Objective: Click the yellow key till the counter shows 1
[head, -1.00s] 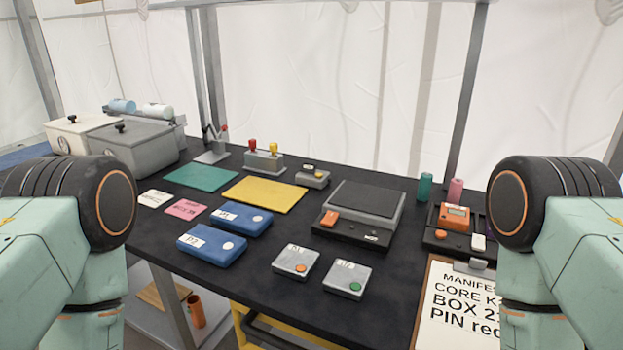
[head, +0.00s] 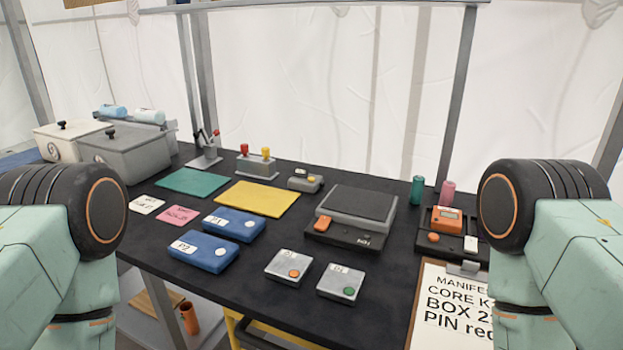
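A small grey box (head: 304,180) stands toward the back of the black table, right of the yellow mat. My two arms show at the left and right edges of the head view, but neither gripper is in view. Nothing of mine is near the yellow key.
A grey stand (head: 257,165) with red and yellow knobs is behind left of the box. A scale-like device (head: 358,207) stands to its right. Blue cases (head: 204,251), button boxes (head: 341,283) and a clipboard (head: 440,330) lie nearer.

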